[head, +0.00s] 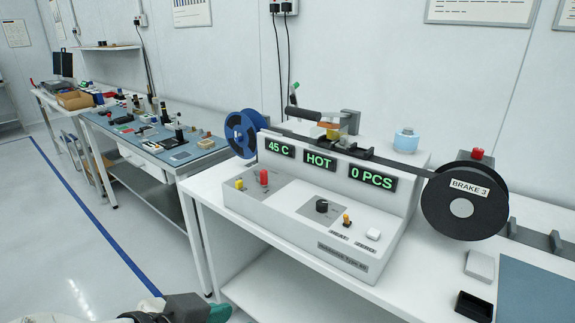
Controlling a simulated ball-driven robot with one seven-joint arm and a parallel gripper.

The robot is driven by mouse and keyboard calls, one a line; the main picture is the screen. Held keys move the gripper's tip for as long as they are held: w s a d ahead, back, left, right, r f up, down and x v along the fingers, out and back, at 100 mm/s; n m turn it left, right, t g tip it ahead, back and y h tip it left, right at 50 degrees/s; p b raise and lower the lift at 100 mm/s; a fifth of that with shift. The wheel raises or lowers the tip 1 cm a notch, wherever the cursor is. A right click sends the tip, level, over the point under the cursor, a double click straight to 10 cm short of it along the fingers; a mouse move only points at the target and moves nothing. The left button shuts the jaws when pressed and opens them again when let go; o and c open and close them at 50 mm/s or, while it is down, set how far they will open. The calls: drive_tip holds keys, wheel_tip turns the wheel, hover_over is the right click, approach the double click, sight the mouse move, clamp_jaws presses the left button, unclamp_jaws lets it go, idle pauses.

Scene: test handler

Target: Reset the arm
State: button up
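My arm shows only at the bottom edge, left of the middle, over the floor in front of the white bench. Its end, my gripper (205,309), is a dark block with a teal part at its right, cut off by the picture's edge. Its fingertips are not clear, so I cannot tell whether it is open or holds anything. It is apart from the test handler (300,225), a white machine on the bench. The handler's displays read 45 C, HOT and 0 PCS. A black-handled lever (309,115) lies nearly level on top of it.
A blue reel (241,133) and a black reel marked BRAKE 3 (464,201) flank the handler. A black tray (473,307) and a grey block (480,266) lie at right. A cluttered blue-topped bench (205,154) stands left. The floor at left is clear.

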drive_tip(key=w+d+f+n+g, duration=0.1)
drive_tip(key=d+f, duration=0.4)
drive_tip(key=d, duration=0.4)
drive_tip(key=w+d+f+n+g+p, duration=0.1)
drive_tip(key=d+f, duration=0.4)
drive_tip(key=d, duration=0.4)
drive_tip(key=w+d+f+n+g, duration=0.1)
drive_tip(key=d+f+n, duration=0.1)
drive_tip(key=d+f, duration=0.55)
drive_tip(key=s+d+f+n+g+y, duration=0.1)
drive_tip(key=s+d+f+y, duration=0.15)
drive_tip(key=s+d, duration=0.4)
drive_tip(key=s+d+f+n+g+y+p, duration=0.1)
drive_tip(key=s+f, duration=0.3)
drive_tip(key=s, duration=0.4)
drive_tip(key=s+d+f+g+y, duration=0.2)
drive_tip(key=s+f, duration=0.2)
drive_tip(key=s, duration=0.3)
drive_tip(key=shift+s+f+n+y+p, duration=0.25)
drive_tip(key=shift+s+n+y+p, duration=0.1)
drive_tip(key=shift+s+n, duration=0.05)
drive_tip(key=shift+o, duration=0.4)
